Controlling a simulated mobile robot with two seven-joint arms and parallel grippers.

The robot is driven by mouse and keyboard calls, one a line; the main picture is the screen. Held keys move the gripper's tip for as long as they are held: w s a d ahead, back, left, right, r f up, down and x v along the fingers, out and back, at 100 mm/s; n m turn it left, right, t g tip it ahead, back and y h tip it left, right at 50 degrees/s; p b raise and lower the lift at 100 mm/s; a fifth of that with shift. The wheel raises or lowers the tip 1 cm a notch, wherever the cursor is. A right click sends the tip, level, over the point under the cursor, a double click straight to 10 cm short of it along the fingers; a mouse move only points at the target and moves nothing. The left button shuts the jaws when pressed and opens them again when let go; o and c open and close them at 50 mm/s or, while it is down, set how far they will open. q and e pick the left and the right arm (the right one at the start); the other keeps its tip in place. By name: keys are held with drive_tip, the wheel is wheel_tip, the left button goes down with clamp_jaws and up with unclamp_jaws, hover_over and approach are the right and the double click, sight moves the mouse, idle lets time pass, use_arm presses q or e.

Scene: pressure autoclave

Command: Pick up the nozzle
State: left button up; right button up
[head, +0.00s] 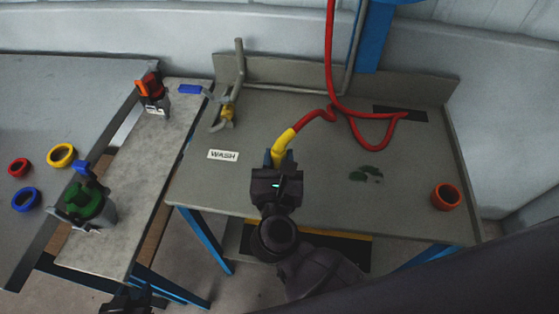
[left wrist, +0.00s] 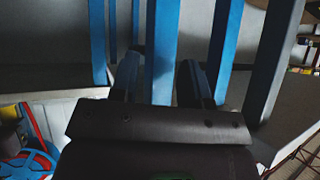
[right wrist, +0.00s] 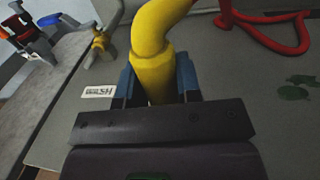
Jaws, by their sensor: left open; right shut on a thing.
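The nozzle (head: 281,146) is a yellow bent piece on the end of a red hose (head: 331,60), over the grey wash table. My right gripper (head: 279,160) is shut on the nozzle's lower end. In the right wrist view the yellow nozzle (right wrist: 154,72) stands between the blue fingers (right wrist: 156,85), its bend above them and its tip hidden by the gripper body. My left gripper (head: 125,300) is at the bottom left of the head view, mostly cut off. In the left wrist view its fingers (left wrist: 160,80) are apart with nothing between them, facing blue table legs.
The wash table (head: 320,185) bears a WASH label (head: 223,155), a pipe with a yellow-handled valve (head: 226,110), green scraps (head: 366,174) and an orange ring (head: 446,196). On the left, a narrow bench holds a green device (head: 88,203) and an orange-topped device (head: 151,92). Coloured rings (head: 61,155) lie further left.

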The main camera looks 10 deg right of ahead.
sight(279, 140)
drive_tip(key=shift+c, duration=0.7)
wheel_tip(279, 140, up, 9)
drive_tip(key=shift+r+p, duration=0.15)
drive_tip(key=shift+p, duration=0.9)
drive_tip(key=shift+r, duration=0.4)
drive_tip(key=shift+f, duration=0.35)
drive_tip(key=shift+f+b, duration=0.6)
drive_tip(key=shift+b, duration=0.05)
drive_tip(key=shift+f+b, duration=0.45)
drive_tip(key=shift+f, duration=0.15)
drive_tip(key=shift+f, duration=0.3)
drive_tip(key=shift+f+b, duration=0.4)
drive_tip(key=shift+b, duration=0.15)
drive_tip(key=shift+f+b, duration=0.35)
drive_tip(key=shift+f, duration=0.15)
